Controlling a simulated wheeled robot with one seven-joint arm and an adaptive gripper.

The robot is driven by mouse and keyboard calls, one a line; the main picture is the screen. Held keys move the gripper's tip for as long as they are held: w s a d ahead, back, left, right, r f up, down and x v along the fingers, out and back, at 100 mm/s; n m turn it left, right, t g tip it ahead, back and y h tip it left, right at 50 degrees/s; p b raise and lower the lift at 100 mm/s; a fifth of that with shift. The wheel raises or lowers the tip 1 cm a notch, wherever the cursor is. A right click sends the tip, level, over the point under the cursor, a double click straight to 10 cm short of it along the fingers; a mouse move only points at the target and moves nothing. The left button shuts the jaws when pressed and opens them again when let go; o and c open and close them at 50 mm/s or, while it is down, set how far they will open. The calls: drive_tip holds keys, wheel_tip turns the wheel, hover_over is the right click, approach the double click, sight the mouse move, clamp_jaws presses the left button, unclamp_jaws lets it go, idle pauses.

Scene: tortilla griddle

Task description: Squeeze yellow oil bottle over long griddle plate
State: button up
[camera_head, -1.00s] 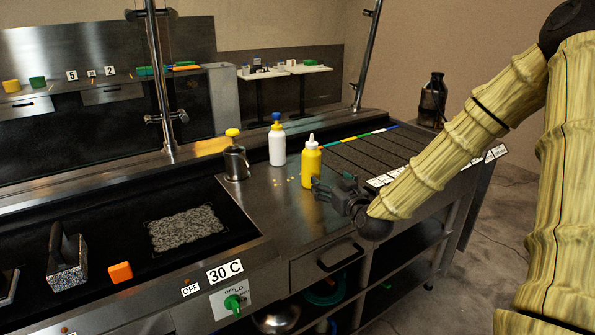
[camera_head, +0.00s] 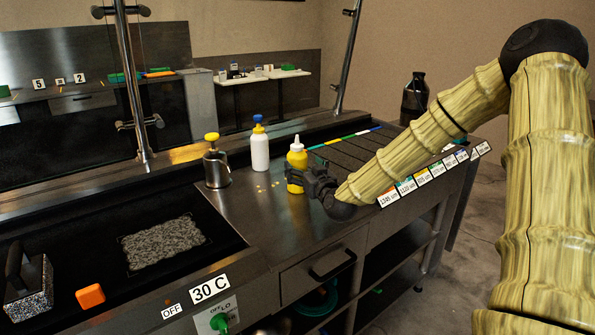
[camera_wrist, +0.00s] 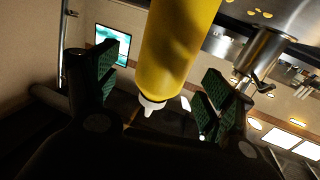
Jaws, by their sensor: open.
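The yellow oil bottle (camera_head: 297,160) with a white nozzle stands upright on the steel counter. My gripper (camera_head: 308,180) is at its right side and hides part of its lower body. In the wrist view the bottle (camera_wrist: 178,45) appears nozzle-down between my two open, green-padded fingers (camera_wrist: 160,82). A gap shows on each side, and the fingers are not closed on it. The dark griddle plate (camera_head: 75,225) lies at the left, with a grey grainy patch (camera_head: 163,243) on it.
A white bottle with a blue cap (camera_head: 259,150) and a steel pot with a yellow knob (camera_head: 216,167) stand left of the yellow bottle. An orange block (camera_head: 90,295) and a speckled-base tool (camera_head: 28,287) sit on the griddle. Labelled strips (camera_head: 435,172) lie right.

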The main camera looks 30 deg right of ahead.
sight(297, 162)
drive_tip(key=shift+w+d, duration=0.15)
drive_tip(key=shift+w, duration=1)
drive_tip(key=shift+w+d, duration=0.1)
drive_tip(key=shift+w, duration=1)
drive_tip(key=c, duration=1.3)
